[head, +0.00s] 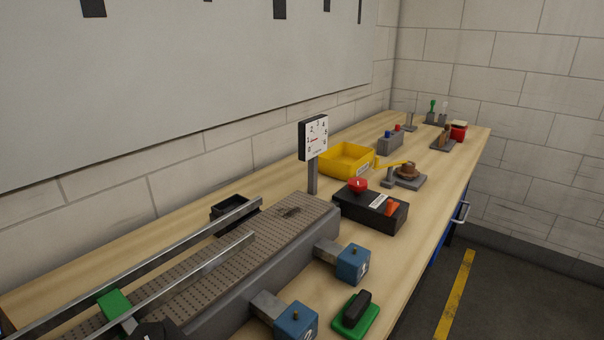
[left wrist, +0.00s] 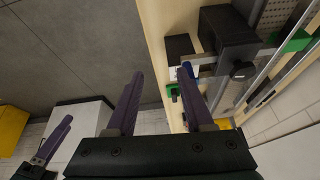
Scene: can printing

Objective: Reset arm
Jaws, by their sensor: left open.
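My left gripper (left wrist: 163,84) shows in the left wrist view with its two purple fingers spread wide. Nothing is between its fingers, and the tabletop edge lies beyond the right finger. What looks like my right gripper (left wrist: 54,140) is at the lower left of that view, with purple fingers that overlap, so its opening is unclear. Neither gripper can be made out in the head view. The conveyor (head: 290,213) with metal rails lies along the wooden bench (head: 425,185).
Blue blocks (head: 353,264) and a green-based black switch (head: 355,314) stand on the conveyor's near side. A dial (head: 313,138), yellow bin (head: 347,158) and red-button box (head: 370,206) stand further along. Floor (left wrist: 75,50) lies beside the bench. A white box (left wrist: 85,125) stands there.

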